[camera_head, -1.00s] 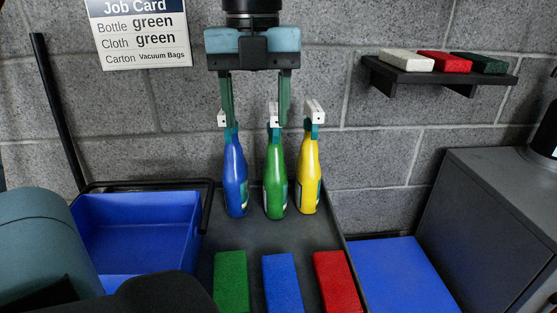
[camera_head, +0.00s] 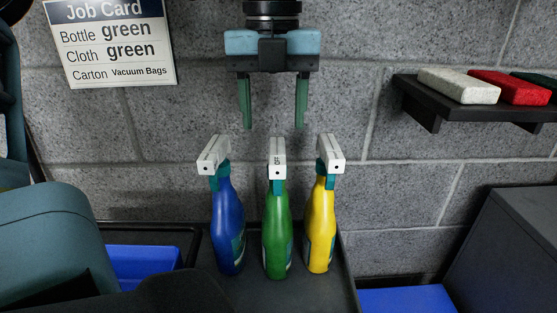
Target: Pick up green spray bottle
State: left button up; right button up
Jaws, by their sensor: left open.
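The green spray bottle (camera_head: 277,235) stands upright on a dark tray (camera_head: 335,292), its white trigger head facing me. It is between a blue spray bottle (camera_head: 228,228) on its left and a yellow spray bottle (camera_head: 320,225) on its right. My left gripper (camera_head: 273,122) is open and empty, fingers pointing down. In the picture its fingertips are just above the green bottle's head, with a gap between. The distance in depth is hard to tell. My right gripper is not in view.
A job card (camera_head: 112,45) on the grey wall reads bottle green, cloth green, carton vacuum bags. A black shelf (camera_head: 430,112) at right holds a white block (camera_head: 459,86), a red block (camera_head: 508,87) and a partly cut-off green one. A blue bin (camera_head: 143,263) is lower left.

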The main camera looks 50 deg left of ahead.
aim_at(277, 143)
pick_arm(q)
notch_tip(277, 143, down, 2)
jog(key=shift+f, duration=0.1)
jog(key=shift+w+a+f, duration=0.1)
jog(key=shift+w+f, duration=0.1)
jog(key=shift+f, duration=1.2)
jog(key=shift+w+f, duration=0.15)
jog(key=shift+f, duration=1.25)
grip_shut()
jog(key=shift+r, duration=0.1)
